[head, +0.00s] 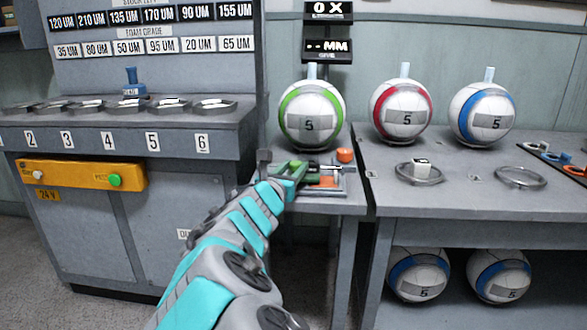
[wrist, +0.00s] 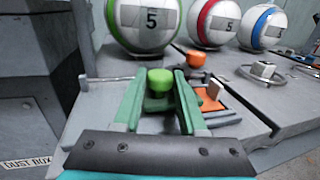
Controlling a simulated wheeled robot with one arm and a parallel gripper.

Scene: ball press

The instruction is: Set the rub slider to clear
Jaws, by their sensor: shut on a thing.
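My gripper (head: 293,172) reaches over the small grey shelf between the cabinet and the right-hand table. An orange plate (wrist: 207,102) lies right of the fingers. My gripper hides part of this fixture in the head view.
A ball with a green ring (head: 311,113) stands directly behind the fixture. Balls with red (head: 403,110) and blue (head: 481,113) rings stand on the right table. A small tagged ring stand (head: 419,175) is at its near left. A cabinet with an orange button box (head: 80,176) is left.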

